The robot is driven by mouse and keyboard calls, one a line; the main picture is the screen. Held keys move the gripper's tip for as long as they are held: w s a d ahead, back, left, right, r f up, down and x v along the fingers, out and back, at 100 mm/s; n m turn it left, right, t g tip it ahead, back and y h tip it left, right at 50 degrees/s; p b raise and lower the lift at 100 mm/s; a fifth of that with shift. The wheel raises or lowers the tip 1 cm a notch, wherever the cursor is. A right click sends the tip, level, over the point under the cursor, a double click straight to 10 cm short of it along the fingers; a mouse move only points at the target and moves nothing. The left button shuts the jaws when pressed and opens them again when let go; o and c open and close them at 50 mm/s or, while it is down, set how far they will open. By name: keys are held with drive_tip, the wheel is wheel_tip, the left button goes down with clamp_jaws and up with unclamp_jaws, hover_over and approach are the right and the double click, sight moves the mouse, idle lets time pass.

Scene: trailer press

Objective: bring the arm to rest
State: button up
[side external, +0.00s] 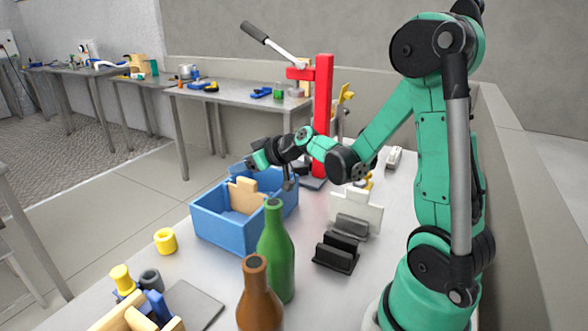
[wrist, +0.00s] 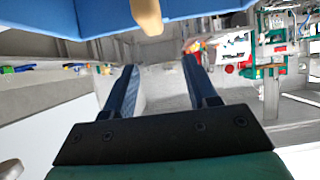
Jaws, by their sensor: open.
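My gripper (wrist: 158,72) is open in the wrist view, with two dark fingers apart and nothing between them. In the side view my gripper (side external: 251,163) is held in the air at the blue bin's (side external: 222,222) far side, above its rim. Its fingers are too small there to tell apart. The bin holds a light wooden piece (side external: 243,192). The bin's blue wall also shows along the top of the wrist view (wrist: 60,18). A red press (side external: 323,110) with a long raised lever (side external: 275,45) stands behind my wrist.
A green bottle (side external: 275,255) and a brown bottle (side external: 259,300) stand in front of the bin. Black holders (side external: 337,252) and a white stand (side external: 356,212) are to the right. Benches stand behind.

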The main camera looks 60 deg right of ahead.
drive_tip(key=shift+f, duration=2.2)
drive_tip(key=v, duration=0.4)
drive_tip(key=shift+s+r, duration=0.25)
drive_tip(key=shift+s, duration=0.1)
drive_tip(key=shift+x, duration=2.3)
drive_tip(key=shift+w+r, duration=0.15)
drive_tip(key=shift+r, duration=0.05)
wheel_tip(320, 180, up, 19)
drive_tip(key=s+a+f, duration=0.1)
drive_tip(key=a+f, duration=0.2)
drive_tip(key=a, duration=0.4)
drive_tip(key=s+a+f, duration=0.1)
drive_tip(key=a+f, duration=0.2)
drive_tip(key=a, duration=0.4)
wheel_tip(320, 180, up, 6)
hover_over(246, 179)
drive_tip(key=shift+s+a+r, duration=0.1)
drive_tip(key=shift+a, duration=0.1)
